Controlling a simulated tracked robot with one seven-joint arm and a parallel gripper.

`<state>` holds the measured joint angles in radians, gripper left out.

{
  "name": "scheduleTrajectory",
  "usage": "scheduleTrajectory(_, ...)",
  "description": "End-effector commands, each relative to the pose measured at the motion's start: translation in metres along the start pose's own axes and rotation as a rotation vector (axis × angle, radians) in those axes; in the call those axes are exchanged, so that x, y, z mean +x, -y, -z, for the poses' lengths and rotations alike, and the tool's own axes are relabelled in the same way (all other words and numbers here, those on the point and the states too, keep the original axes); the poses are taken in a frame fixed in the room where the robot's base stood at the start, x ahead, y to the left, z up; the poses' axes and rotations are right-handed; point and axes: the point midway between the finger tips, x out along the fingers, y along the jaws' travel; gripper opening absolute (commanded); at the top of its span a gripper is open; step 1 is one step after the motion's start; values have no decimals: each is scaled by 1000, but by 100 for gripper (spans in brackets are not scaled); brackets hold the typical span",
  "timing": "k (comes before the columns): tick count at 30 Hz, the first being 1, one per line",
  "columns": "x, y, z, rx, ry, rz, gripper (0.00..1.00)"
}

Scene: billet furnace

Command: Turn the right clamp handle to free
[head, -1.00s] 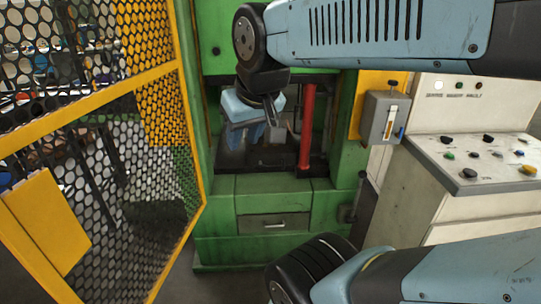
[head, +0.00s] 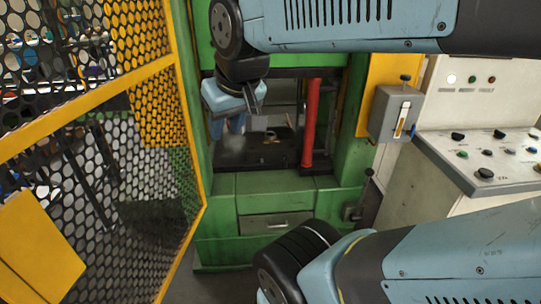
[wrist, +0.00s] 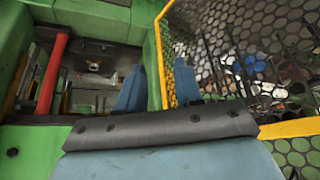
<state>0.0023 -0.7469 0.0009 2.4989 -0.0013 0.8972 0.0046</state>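In the head view my gripper (head: 228,126) hangs in the press opening, left of the red post (head: 312,125). In the wrist view its two blue fingers (wrist: 158,88) stand apart with nothing between them. A small pale and dark fitting (head: 270,137) sits on the dark press bed (head: 230,160), to the right of the fingers and apart from them. A small metal fitting also shows inside the opening in the wrist view (wrist: 93,65). I cannot make out for certain which part is the right clamp handle; it is small or hidden.
A yellow-framed mesh guard (head: 130,75) stands close on the left. A grey lever box (head: 397,113) is on the press's right, with a dark lever (head: 361,192) below it and a white control console (head: 500,150) beyond.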

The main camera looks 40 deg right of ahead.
Motion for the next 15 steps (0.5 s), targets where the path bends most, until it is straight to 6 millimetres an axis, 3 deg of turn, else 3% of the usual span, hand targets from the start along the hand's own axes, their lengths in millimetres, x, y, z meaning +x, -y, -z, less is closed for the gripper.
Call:
scheduleTrajectory(5,15,-13,19,70,-6,-39,35)
scheduleTrajectory(15,85,-65,88,364,-65,-164,35)
